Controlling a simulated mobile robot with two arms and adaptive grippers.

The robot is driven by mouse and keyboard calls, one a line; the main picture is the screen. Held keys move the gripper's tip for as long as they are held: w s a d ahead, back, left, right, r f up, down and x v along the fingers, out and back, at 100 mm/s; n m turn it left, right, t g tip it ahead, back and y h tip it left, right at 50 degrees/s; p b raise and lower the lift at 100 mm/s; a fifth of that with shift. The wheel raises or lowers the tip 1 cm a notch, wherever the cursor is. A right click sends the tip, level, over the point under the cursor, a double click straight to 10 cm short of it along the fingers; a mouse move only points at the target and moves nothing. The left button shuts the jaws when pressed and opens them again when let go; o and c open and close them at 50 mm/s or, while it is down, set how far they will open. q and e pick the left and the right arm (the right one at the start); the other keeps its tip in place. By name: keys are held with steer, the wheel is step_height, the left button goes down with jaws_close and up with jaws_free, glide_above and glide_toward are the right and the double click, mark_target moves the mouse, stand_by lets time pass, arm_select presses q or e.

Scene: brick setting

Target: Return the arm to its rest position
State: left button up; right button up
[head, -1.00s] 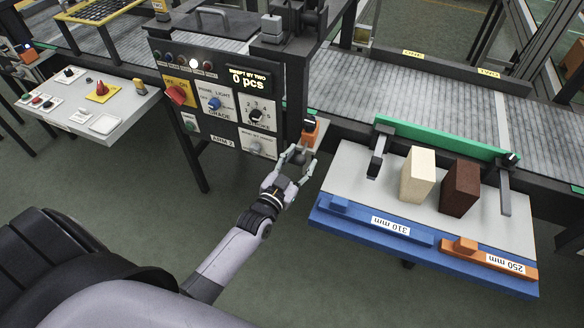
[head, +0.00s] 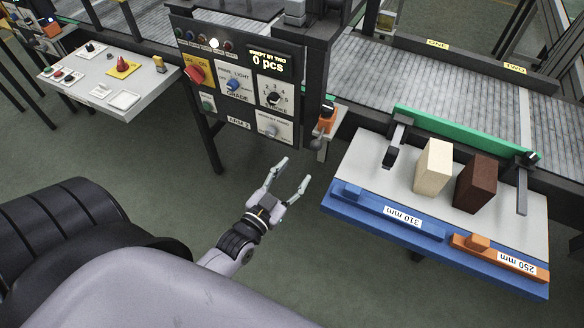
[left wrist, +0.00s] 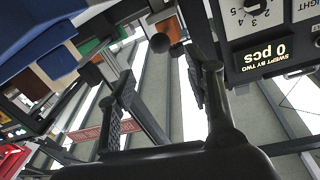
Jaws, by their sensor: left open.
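My left gripper (head: 287,180) is open and empty in the head view, above the floor, below the control panel and left of the blue-edged table. Its two fingers are spread apart and touch nothing. My right gripper is not in view.
The table (head: 375,165) at right holds a cream brick (head: 432,167) and a dark brown brick (head: 475,183). An orange-based switch (head: 325,120) stands beside the panel. A white console (head: 105,80) is at left. A grey conveyor (head: 400,75) runs behind. Open floor surrounds the gripper.

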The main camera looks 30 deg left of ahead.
arm_select(q)
steer(key=s+d+f+g, duration=0.1)
steer(key=s+f+g, duration=0.25)
steer(key=f, duration=0.65)
steer(key=s+d+f+g, duration=0.15)
steer(key=s+f, duration=0.35)
steer(key=f, duration=0.5)
steer(key=s+f+g, duration=0.4)
steer(key=f, duration=0.6)
steer(key=s+f+g, duration=0.2)
steer(key=s+f, duration=0.3)
steer(key=s, duration=0.3)
steer(key=s+f+g, duration=0.3)
steer(key=s+f, duration=0.2)
steer(key=s, duration=0.3)
steer(key=s+a+f+g, duration=0.1)
steer(key=s+f+g, duration=0.2)
steer(key=s, duration=0.5)
steer(key=shift+f, duration=0.9)
